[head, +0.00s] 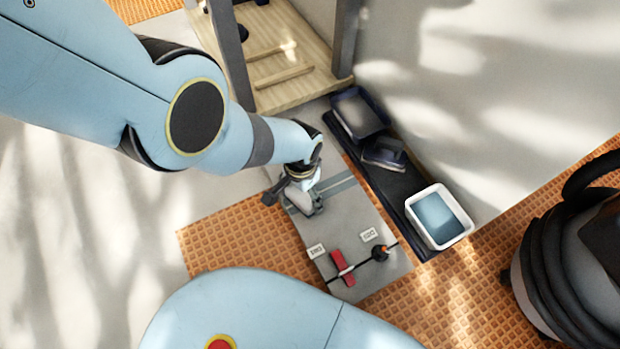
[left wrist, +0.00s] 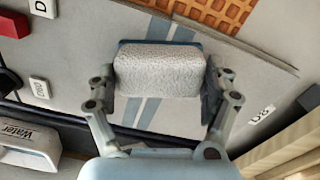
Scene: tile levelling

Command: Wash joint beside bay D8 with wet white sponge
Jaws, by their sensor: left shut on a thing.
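My left gripper (head: 300,185) is over the grey tiled panel (head: 330,225), near its upper end. In the left wrist view its fingers (left wrist: 160,95) are shut on the white sponge (left wrist: 158,70), one on each short side. The sponge is a speckled white block with a blue-grey backing edge. It lies across two blue-grey stripes on the panel (left wrist: 265,65); I cannot tell if it touches. A label (left wrist: 262,113) beginning with D8 is to the right of the sponge. The joint under the sponge is hidden. My right gripper is not in view.
A white tub of water (head: 437,218) stands on a black tray (head: 388,180) beside the panel, with dark containers (head: 360,112) behind. A dark vacuum-like machine (head: 570,255) is at right.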

